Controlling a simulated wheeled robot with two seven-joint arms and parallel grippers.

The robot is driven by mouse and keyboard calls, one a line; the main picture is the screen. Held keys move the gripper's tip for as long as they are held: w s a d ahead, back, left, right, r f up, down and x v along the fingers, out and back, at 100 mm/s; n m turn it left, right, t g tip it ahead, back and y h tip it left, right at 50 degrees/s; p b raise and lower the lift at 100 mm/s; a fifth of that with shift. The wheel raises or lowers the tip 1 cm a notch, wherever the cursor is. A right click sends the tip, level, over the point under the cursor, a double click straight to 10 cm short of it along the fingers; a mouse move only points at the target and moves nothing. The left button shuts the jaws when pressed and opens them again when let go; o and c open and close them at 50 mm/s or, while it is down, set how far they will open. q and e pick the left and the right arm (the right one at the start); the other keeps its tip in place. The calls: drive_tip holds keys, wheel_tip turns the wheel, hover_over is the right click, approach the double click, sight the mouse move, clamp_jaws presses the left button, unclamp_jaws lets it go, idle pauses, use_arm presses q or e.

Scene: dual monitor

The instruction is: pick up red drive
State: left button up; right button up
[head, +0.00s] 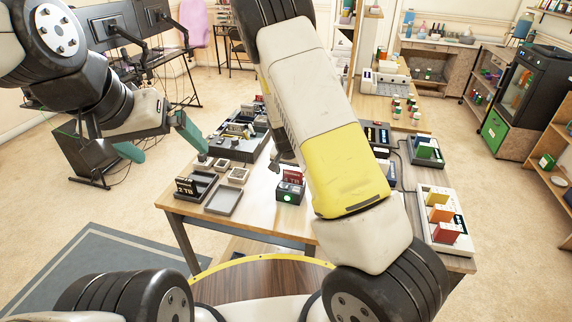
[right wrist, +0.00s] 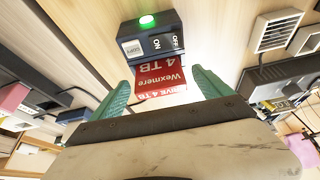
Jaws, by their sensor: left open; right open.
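A red drive (right wrist: 163,78) labelled "Wexmere 4 TB" stands in a small dark dock (right wrist: 150,42) with a lit green light and ON/OFF marks. In the head view the red drive (head: 291,177) shows at the table's middle, in the dock (head: 290,194). My right gripper (right wrist: 162,92) is open, with one teal finger on each side of the drive; I cannot tell whether they touch it. In the head view my right arm hides most of that gripper. My left gripper (head: 160,142) is open and empty, above the table's left end.
A "2 TB" tray (head: 196,187) and a grey tray (head: 224,201) lie left of the dock. A black device (head: 238,140) stands behind them. A white rack (head: 446,238) with orange, yellow and red drives is at the right. Bare wood lies in front of the dock.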

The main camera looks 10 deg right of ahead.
drive_tip(key=shift+w+d+f, duration=0.1)
drive_tip(key=shift+w+f, duration=0.15)
drive_tip(key=shift+f, duration=0.45)
drive_tip(key=c, duration=1.6)
